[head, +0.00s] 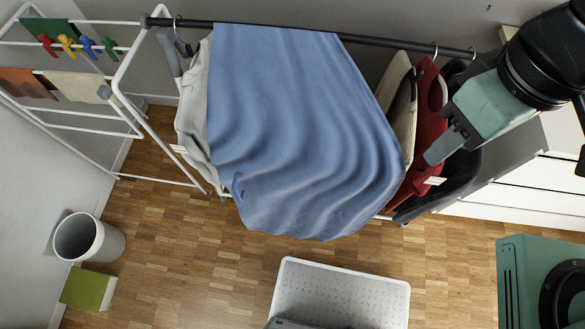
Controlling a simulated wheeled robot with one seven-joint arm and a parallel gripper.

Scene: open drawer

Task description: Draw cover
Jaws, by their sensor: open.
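The blue cover (290,120) hangs over a dark rail (385,41) in the upper middle, draped in wavy folds with its lower edge above the floor. Garments show on both sides of it: a light grey one (192,110) at left, and beige (399,110), red (428,90) and dark (462,170) ones at right. My gripper (440,148) is at the upper right, in front of the red and dark garments as seen here, to the right of the cover's right edge. It is open and I see nothing held; its fingers are partly hidden.
A white drying rack (128,65) with colored clips stands at left. A grey bin (88,238) and a green box (88,289) are at lower left. A white basket (400,300) sits on the floor below the cover. A white drawer unit (520,188) is at right.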

